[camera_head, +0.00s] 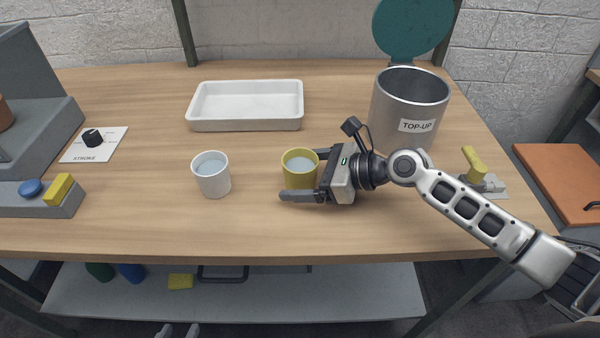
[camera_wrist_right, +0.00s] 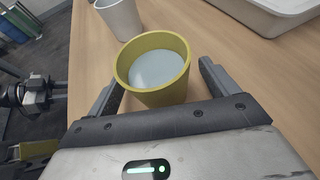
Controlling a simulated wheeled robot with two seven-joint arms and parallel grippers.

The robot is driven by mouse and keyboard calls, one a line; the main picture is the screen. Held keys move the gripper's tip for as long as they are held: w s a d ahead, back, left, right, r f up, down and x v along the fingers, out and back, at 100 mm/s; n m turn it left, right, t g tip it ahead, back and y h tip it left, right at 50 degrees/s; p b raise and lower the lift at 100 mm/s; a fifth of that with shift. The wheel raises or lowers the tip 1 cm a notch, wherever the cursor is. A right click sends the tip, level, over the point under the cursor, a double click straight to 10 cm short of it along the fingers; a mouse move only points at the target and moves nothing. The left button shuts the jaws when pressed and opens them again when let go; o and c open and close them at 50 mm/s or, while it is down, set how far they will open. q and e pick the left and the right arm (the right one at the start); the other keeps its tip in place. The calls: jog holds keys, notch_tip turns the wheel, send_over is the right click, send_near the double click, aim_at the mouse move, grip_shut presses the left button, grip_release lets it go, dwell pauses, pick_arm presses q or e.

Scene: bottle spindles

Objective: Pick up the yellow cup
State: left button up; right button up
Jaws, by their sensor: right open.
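The yellow cup (camera_head: 299,174) stands upright on the wooden table and holds a pale liquid. My right gripper (camera_head: 300,175) is open, with one finger on each side of the cup. The right wrist view also shows the yellow cup (camera_wrist_right: 155,70) between the two spread fingers (camera_wrist_right: 158,82); small gaps show beside it, and I cannot tell whether either finger touches. Two pale tips at the bottom edge of the head view, seemingly my left gripper (camera_head: 178,331), are mostly cut off.
A white cup (camera_head: 212,180) with liquid stands left of the yellow cup. A white tray (camera_head: 246,124) lies behind. A metal TOP-UP pot (camera_head: 398,108) stands at the back right, near a yellow-handled fixture (camera_head: 474,162). A grey machine (camera_head: 40,100) and STROKE dial (camera_head: 92,138) are left.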

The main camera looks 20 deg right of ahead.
jog(key=shift+w+a+f, duration=0.1)
jog(key=shift+w+a, duration=0.1)
jog(key=shift+a, duration=0.05)
jog(key=c, duration=1.1)
jog(key=shift+c, duration=0.2)
